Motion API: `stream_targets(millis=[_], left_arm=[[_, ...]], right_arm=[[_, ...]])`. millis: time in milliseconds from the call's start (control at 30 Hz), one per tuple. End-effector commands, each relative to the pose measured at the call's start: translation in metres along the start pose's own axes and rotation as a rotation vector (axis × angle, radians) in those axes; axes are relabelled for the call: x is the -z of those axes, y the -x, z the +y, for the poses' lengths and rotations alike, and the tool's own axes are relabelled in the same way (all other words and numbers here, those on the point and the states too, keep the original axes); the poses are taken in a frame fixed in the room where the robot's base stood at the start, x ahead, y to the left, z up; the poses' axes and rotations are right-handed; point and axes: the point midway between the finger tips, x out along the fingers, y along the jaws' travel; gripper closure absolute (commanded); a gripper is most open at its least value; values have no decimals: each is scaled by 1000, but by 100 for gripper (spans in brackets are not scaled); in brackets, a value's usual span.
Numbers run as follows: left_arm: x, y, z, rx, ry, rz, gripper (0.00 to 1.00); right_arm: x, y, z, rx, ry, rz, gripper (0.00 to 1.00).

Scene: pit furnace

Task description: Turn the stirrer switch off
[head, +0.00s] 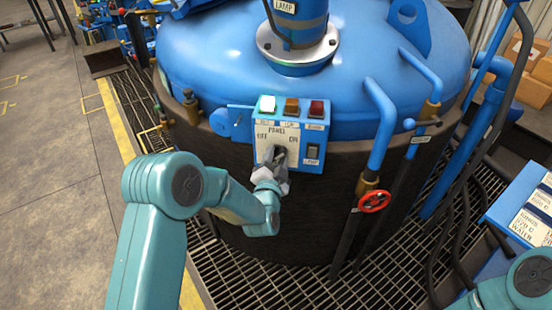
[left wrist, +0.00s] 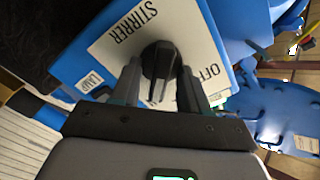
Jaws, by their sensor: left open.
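The stirrer switch is a black rotary knob (left wrist: 160,58) on a white plate lettered STIRRER and OFF in the left wrist view. In the head view the plate (head: 265,152) shows OFF at left and ON at right, on a blue control box (head: 313,173) at the furnace's front. My left gripper (head: 271,178) is at the plate's lower part, partly covering the knob. In the left wrist view its open fingers (left wrist: 160,88) stand on either side of the knob; whether they touch it is unclear. I cannot tell which mark the knob points to. My right gripper is out of view.
A pale green, an amber and a red button or lamp (head: 291,106) top the box. A lamp rocker switch (head: 313,152) is right of the plate. Blue pipes and a red valve wheel (head: 374,201) stand right. Grating (head: 280,275) surrounds the blue-lidded furnace (head: 220,60).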

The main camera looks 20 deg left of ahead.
Motion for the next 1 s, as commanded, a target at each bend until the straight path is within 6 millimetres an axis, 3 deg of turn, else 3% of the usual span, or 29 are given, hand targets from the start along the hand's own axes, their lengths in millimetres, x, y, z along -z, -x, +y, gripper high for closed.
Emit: stream_targets(millis=[67,200,633,1000], left_arm=[[0,0,0,0,0,0,59],[0,0,0,0,0,0,100],[-1,0,1,2,46,2,100],[-4,0,3,5,313,6,100]], right_arm=[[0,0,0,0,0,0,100],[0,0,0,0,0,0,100],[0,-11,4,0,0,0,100],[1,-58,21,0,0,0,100]])
